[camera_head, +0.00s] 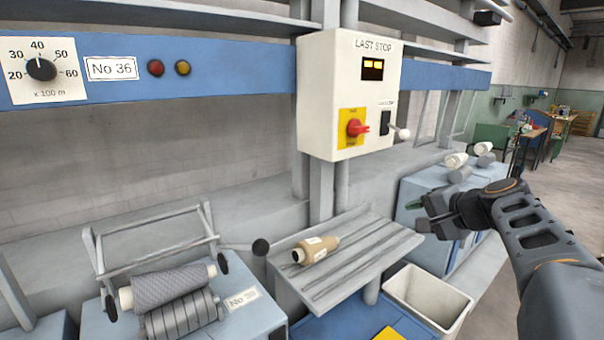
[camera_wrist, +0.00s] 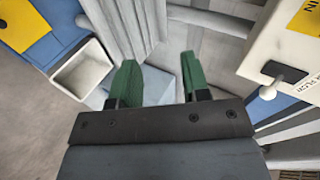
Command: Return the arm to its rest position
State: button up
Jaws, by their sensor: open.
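My gripper (camera_head: 437,211) is raised in the right half of the head view, in front of the blue cabinet and to the right of the grey slatted tray. In the wrist view my gripper (camera_wrist: 158,80) shows two green fingertips apart, with nothing between them. A tan bobbin (camera_head: 316,250) lies on the grey slatted tray (camera_head: 372,238), apart from my gripper. The fingertips look small and partly merge with the dark gripper body in the head view.
A control box (camera_head: 330,90) with a lever hangs left of my arm. A white bin (camera_head: 428,297) stands below my gripper, also in the wrist view (camera_wrist: 83,70). White and grey bobbins (camera_head: 460,174) lie on the blue cabinet (camera_head: 412,192). A grey yarn package (camera_head: 172,287) sits at lower left.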

jog(key=s+a+f+n+g+h+p, duration=0.2)
jog(key=s+a+f+n, duration=0.3)
jog(key=s+f, duration=0.3)
jog(key=s+a+f+n+g+h+p, duration=0.1)
jog(key=s+a+f+n+g+h, duration=0.2)
jog(key=s+f, duration=0.5)
jog(key=shift+s+a+f+n+g+h+p, duration=0.2)
jog(key=shift+s+a+n+g+h+p, duration=0.15)
jog(key=shift+s+a+n+g, duration=0.8)
jog(key=shift+s+a+n+t, duration=0.15)
jog(key=shift+s+n+t, duration=0.1)
jog(key=shift+s, duration=0.05)
